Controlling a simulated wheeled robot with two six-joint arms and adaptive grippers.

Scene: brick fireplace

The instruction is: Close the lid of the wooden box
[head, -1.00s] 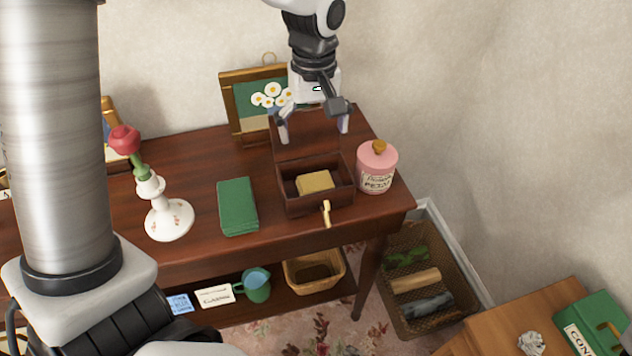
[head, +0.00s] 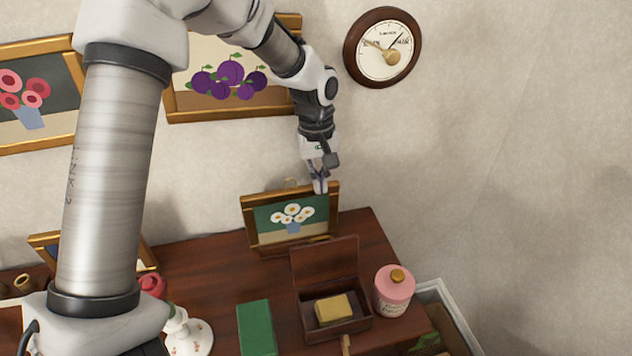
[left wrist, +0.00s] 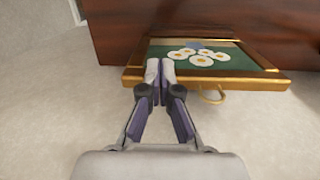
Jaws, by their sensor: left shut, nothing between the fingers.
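The wooden box (head: 361,326) stands on the dark wooden table with its lid (head: 325,268) open, raised upright at the back. A yellow block (head: 333,308) lies inside it. A small brass-coloured piece (head: 346,345) shows at the box's front. My left gripper (head: 320,190) is above and behind the raised lid, in front of the top right part of the daisy picture. It is shut and empty, apart from the box. In the left wrist view my left gripper (left wrist: 160,66) has its fingertips together, over the picture frame's edge. My right gripper is not in view.
The daisy picture (head: 292,214) leans behind the box, close to my left gripper. A pink jar (head: 394,291) stands right of the box, and a green book-like item (head: 256,328) lies left of it.

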